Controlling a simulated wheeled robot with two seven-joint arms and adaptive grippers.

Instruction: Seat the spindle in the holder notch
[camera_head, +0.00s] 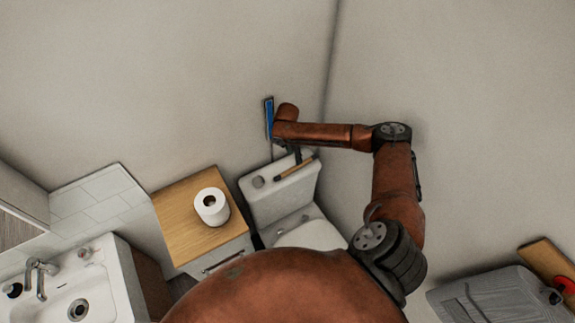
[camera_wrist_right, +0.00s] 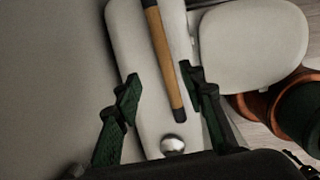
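The spindle (camera_head: 297,168), a light wooden rod with dark ends, lies on the lid of the toilet tank (camera_head: 285,203). A blue and dark piece on the wall (camera_head: 269,119), perhaps the holder, is above the tank; its notch cannot be made out. My right gripper (camera_head: 292,153) is above the tank, mostly hidden by its own arm. In the right wrist view, my right gripper (camera_wrist_right: 160,76) is open, with its green fingers apart. The spindle (camera_wrist_right: 164,60) shows beyond and between them, closer to the right finger; contact cannot be told. My left gripper is not in view.
A round metal flush button (camera_head: 258,182) is on the tank lid. A toilet paper roll (camera_head: 212,206) stands on a wooden-topped cabinet (camera_head: 180,224) to the left. A sink (camera_head: 99,293) is further left. The wall is close behind the tank.

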